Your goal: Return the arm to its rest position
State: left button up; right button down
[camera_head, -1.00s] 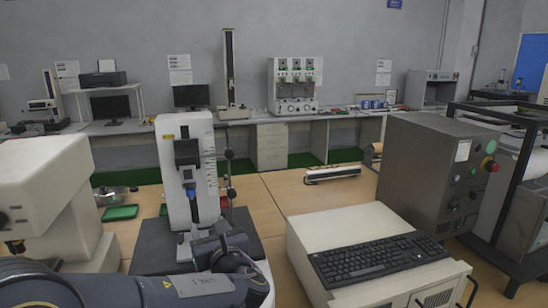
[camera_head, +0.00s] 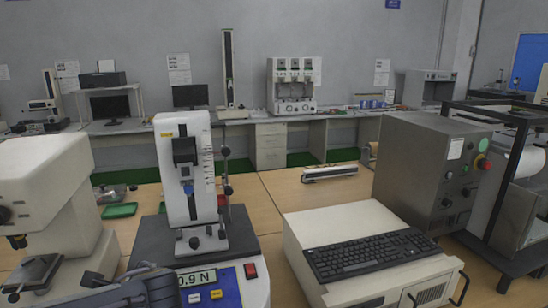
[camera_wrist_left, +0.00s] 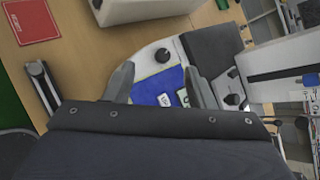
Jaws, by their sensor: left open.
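My left arm (camera_head: 130,291) shows dark at the bottom left in the head view; its fingertips cannot be made out there. In the left wrist view my left gripper (camera_wrist_left: 158,82) has its two fingers apart with nothing held between them. Beyond the fingers lies the blue panel (camera_wrist_left: 158,85) of the force tester. In the head view the white force tester (camera_head: 184,150) stands upright on its base, and its display (camera_head: 197,277) reads about 0.9 N, its left edge partly hidden by my arm. My right gripper is not in view.
A white microscope-like machine (camera_head: 45,190) stands at the left. A white case (camera_head: 335,222) carries a black keyboard (camera_head: 370,254) at the right, with a grey control box (camera_head: 420,170) behind it. The wooden table (camera_head: 265,210) has bare room behind the case. A red booklet (camera_wrist_left: 32,20) shows in the wrist view.

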pick_arm(q)
jog(key=s+a+f+n+g+h, duration=0.2)
jog(key=s+f+n+g+h, duration=0.15)
jog(key=s+n, duration=0.55)
jog(key=s+d+f+n+t+h, duration=0.1)
jog(key=s+d+n+t+h, duration=0.1)
jog(key=s+d+n+h, duration=0.6)
jog(key=shift+s+d+f+n, duration=0.4)
jog(key=shift+s+d+n, duration=0.9)
jog(key=shift+s+n, duration=0.65)
jog(key=shift+s+m, duration=0.2)
jog(key=shift+m, duration=0.15)
